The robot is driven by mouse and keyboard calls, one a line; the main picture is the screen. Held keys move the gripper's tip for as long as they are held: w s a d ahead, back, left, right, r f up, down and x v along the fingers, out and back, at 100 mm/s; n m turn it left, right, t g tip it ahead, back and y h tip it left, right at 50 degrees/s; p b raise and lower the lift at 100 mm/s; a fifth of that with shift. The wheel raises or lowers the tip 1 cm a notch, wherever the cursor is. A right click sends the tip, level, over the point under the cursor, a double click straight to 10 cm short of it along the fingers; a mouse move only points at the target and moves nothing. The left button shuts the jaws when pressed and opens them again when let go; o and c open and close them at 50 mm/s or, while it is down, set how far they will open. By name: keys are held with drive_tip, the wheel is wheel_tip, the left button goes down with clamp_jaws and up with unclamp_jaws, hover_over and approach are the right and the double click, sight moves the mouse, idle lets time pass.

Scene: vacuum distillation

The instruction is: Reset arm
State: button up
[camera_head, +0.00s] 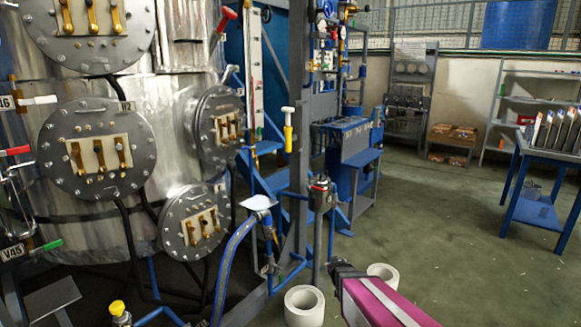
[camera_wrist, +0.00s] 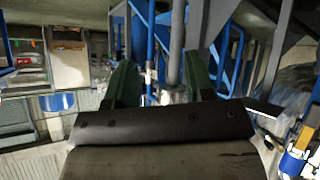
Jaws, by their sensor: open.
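My gripper shows in the wrist view (camera_wrist: 160,85) with its two green fingers spread apart and nothing between them. Behind the gap are blue and grey pipes and posts of the frame, apart from the fingers as far as I can tell. In the head view, part of my arm, magenta and white with a dark end, reaches in from the bottom right. The gripper's fingers cannot be made out there.
A steel vessel (camera_head: 175,100) with bolted round flanges fills the left. A blue pipe (camera_head: 235,260) and a grey post (camera_head: 318,240) stand near my arm. White cylinders (camera_head: 304,306) are on the floor. A blue table (camera_head: 545,170) is at right; the floor (camera_head: 450,220) between is open.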

drive_tip(key=s+r+m+g, duration=0.1)
drive_tip(key=s+r+g, duration=0.4)
drive_tip(key=s, duration=0.5)
drive_tip(key=s+r+m+g+y, duration=0.1)
drive_tip(key=s+r+g, duration=0.4)
drive_tip(key=s, duration=0.6)
drive_tip(key=shift+a+r+g, duration=0.15)
drive_tip(key=shift+a+g, duration=0.05)
drive_tip(key=shift+g, duration=0.1)
drive_tip(key=shift+s, duration=0.1)
drive_tip(key=shift+c, duration=0.6)
drive_tip(key=shift+a, duration=0.15)
